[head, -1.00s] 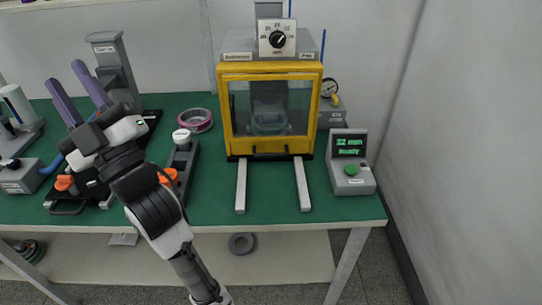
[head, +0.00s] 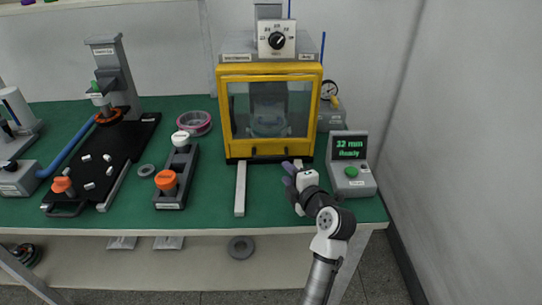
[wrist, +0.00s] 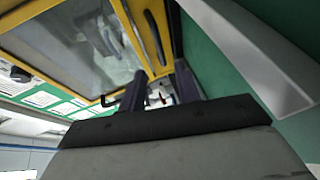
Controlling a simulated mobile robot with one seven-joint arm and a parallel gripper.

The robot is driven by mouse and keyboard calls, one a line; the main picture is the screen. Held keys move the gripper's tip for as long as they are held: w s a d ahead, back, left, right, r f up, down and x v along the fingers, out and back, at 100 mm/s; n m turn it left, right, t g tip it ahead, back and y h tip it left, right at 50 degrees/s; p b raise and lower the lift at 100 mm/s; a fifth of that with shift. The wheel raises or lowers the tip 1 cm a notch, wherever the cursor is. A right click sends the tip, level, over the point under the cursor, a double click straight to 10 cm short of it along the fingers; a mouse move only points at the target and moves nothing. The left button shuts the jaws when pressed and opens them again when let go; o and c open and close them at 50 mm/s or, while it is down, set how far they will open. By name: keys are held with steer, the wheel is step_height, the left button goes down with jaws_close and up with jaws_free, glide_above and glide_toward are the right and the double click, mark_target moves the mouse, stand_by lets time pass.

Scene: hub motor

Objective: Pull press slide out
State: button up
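The press (head: 270,57) stands at the back of the green bench. Its yellow-framed clear door (head: 232,70) is closed, with a black handle (head: 268,152) at its bottom edge. Two pale slide rails (head: 240,188) stick out toward the front. The slide itself is behind the window and shows only dimly. My gripper (head: 288,172) is over the right rail, below and right of the handle. In the wrist view its two purple fingers (wrist: 160,88) are apart, with nothing clearly between them. The door frame (wrist: 150,30) is just beyond them.
A control box (head: 350,180) reading "32 mm Ready" stands right of the press. Left are a black stand with orange and white knobs (head: 178,175), a pink ring (head: 194,122) and a black tray (head: 120,150). A wall closes the right side.

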mark_target(271, 157)
steer(key=p+x, duration=0.3)
steer(key=x, duration=0.8)
steer(key=shift+w+a, duration=0.15)
steer(key=shift+w, duration=0.1)
steer(key=shift+c, duration=0.3)
jaws_close()
